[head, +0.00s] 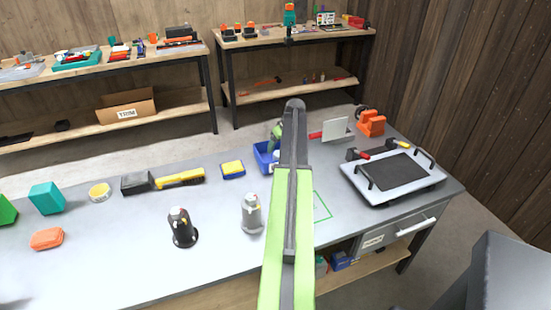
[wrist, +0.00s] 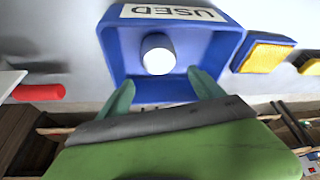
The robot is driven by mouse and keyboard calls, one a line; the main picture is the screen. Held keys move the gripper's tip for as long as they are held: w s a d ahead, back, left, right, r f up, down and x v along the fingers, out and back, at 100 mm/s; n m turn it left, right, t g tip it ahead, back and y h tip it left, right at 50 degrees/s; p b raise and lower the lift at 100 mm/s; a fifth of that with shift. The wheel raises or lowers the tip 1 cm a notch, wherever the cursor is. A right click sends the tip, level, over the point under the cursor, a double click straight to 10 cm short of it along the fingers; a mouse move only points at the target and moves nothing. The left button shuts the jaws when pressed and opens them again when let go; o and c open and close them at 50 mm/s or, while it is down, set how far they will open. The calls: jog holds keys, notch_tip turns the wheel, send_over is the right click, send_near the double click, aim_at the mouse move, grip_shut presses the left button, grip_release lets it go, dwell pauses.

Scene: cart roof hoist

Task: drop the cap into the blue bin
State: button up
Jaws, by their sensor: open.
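The blue bin (head: 261,156) stands on the grey bench, partly hidden by my arm in the head view. In the wrist view the bin (wrist: 225,45) lies open under my gripper, with a white label reading USED on its rim. A round white cap (wrist: 158,60) with a dark side shows inside the bin's outline, apart from both fingers. It appears to be in the bin; its exact height is hard to tell. My gripper (wrist: 161,77) is open and empty, its green fingers over the bin's near side. In the head view the arm mostly hides it.
A blue and yellow sponge (head: 232,169) lies left of the bin. A red-handled scraper (head: 333,130) and an orange clamp-like item (head: 370,123) are to the right. Two bottle-like items, one black (head: 181,228) and one grey (head: 252,213), stand nearer. A tray with handles (head: 392,178) sits at right.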

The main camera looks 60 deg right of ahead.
jog(key=p+v, duration=1.6)
jog(key=v, duration=0.1)
jog(key=shift+r, duration=0.15)
